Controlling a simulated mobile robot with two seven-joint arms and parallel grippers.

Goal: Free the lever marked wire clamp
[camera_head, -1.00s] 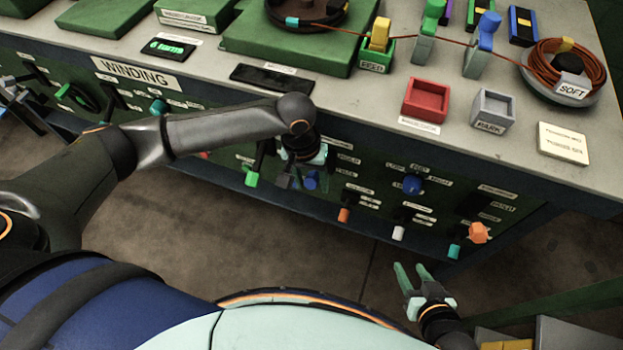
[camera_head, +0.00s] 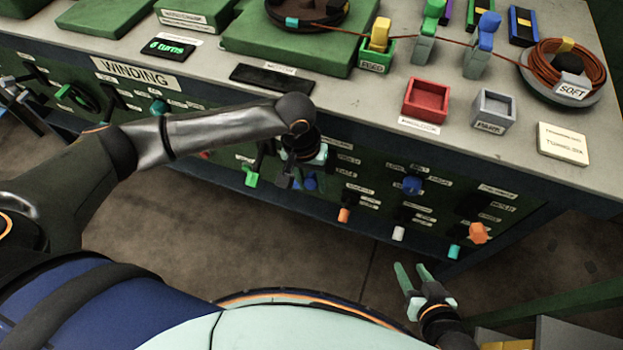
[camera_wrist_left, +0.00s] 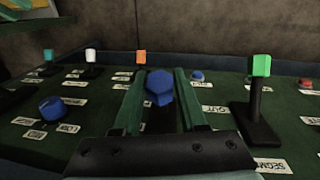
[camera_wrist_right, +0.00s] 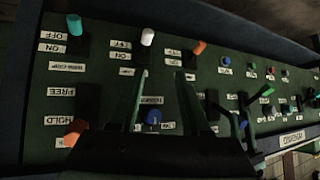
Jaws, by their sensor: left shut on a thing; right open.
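An orange lever (camera_head: 478,233) stands out at the right end of the panel front. In the right wrist view this orange lever (camera_wrist_right: 75,133) is beside the HOLD label (camera_wrist_right: 58,118), with the FREE label (camera_wrist_right: 61,92) further along its dark slot. Its name label is too small to read. My left gripper (camera_head: 298,182) is shut on a blue knob (camera_wrist_left: 160,86) near the middle of the panel; the knob shows between the two fingers in the left wrist view. My right gripper (camera_head: 412,276) is open and empty, apart from the panel, below and left of the orange lever.
A teal lever (camera_head: 454,251), a white lever (camera_head: 398,233), another orange lever (camera_head: 344,215) and a blue knob (camera_head: 412,184) are nearby on the panel. A green lever (camera_wrist_left: 261,66) is close beside my left gripper.

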